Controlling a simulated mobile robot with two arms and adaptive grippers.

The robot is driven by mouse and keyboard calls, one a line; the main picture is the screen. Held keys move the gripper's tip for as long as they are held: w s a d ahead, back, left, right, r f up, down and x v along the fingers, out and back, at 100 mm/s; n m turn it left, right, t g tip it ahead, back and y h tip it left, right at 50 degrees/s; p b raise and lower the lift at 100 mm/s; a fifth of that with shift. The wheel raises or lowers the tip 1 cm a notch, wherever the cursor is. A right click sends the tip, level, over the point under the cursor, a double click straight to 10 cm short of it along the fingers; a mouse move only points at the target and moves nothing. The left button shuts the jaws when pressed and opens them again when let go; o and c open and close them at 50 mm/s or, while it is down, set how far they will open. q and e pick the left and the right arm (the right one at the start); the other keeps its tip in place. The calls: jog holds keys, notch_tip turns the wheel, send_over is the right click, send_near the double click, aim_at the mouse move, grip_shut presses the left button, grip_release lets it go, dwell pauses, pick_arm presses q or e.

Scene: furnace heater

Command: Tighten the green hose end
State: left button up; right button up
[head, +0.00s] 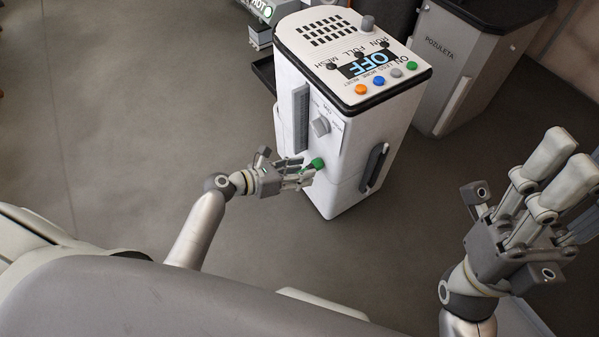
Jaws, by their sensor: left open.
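The green hose end (318,164) is a small green piece on the side of a white machine (350,150). My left gripper (299,178) is open, with its fingers close beside the green hose end on its left. I cannot tell whether the fingers touch it. A bit of green also shows behind the fingers, partly hidden by them. My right gripper (545,178) is raised at the right of the view, well away from the machine. Its fingers are spread apart and nothing is seen in them.
The machine's top panel (365,68) has an OFF display and several coloured buttons. A grey knob (320,126) sits above the hose end, and a dark handle (374,166) is on the adjoining side. A grey bin (460,65) stands behind. The floor at left is clear.

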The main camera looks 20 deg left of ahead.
pick_arm(q)
grip_shut()
jog(key=shift+d+r+m+y+p, duration=0.1)
jog(key=shift+m+y+p, duration=0.35)
jog(key=shift+m, duration=0.15)
jog(key=shift+s+m+t+y, duration=0.1)
jog(key=shift+m+t+y, duration=0.15)
jog(key=shift+m+t, duration=0.15)
jog(key=shift+m+t+y, duration=0.4)
jog(key=shift+m, duration=0.5)
